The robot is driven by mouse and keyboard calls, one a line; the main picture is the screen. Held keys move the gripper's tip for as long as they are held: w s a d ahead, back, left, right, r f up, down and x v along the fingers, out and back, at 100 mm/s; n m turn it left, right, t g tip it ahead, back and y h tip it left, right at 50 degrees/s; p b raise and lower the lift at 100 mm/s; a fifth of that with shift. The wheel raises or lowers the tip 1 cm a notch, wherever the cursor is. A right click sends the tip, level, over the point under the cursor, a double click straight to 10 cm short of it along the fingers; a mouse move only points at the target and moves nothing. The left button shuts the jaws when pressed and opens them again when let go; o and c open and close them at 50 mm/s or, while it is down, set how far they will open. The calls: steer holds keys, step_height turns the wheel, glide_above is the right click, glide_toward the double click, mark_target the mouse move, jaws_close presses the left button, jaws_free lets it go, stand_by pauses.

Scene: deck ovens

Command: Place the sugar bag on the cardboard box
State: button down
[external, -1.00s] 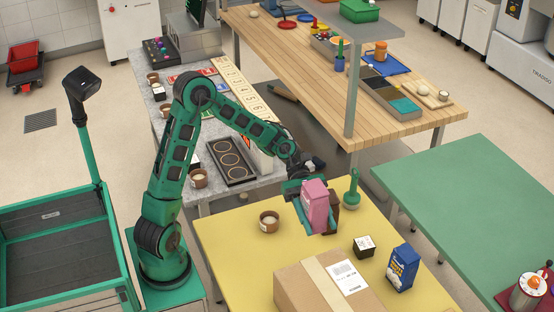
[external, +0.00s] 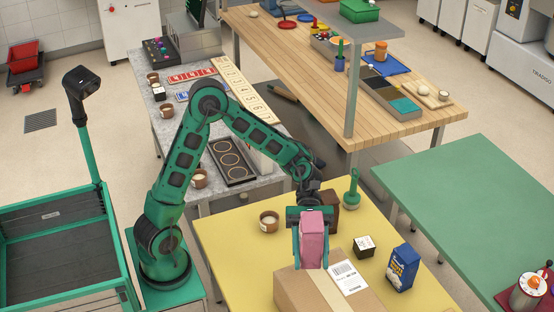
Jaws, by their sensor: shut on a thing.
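The pink bag (external: 313,226), which I take to be the sugar bag, is upright between the fingers of my gripper (external: 311,250). My gripper is shut on it. From this view the bag overlaps the back part of the cardboard box (external: 295,288), and I cannot tell whether its bottom touches the box or is above it. The box is closed, with a tape strip and a white label (external: 347,277) on top, and stands at the front of the yellow table (external: 235,246).
A blue package (external: 402,268) and a small black-and-white box (external: 364,245) stand right of the cardboard box. A brown bowl (external: 269,221) is to the left. Behind the bag are a brown item (external: 327,199) and a green-handled item (external: 351,190).

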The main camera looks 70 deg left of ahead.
steer(key=d, duration=0.1)
steer(key=d+f, duration=0.2)
steer(key=d, duration=0.1)
steer(key=shift+s+f, duration=0.2)
steer(key=shift+s, duration=0.05)
steer(key=shift+f, duration=1.95)
steer(key=c, duration=0.8)
jaws_free()
steer(key=shift+f, duration=0.15)
steer(key=v, duration=1.2)
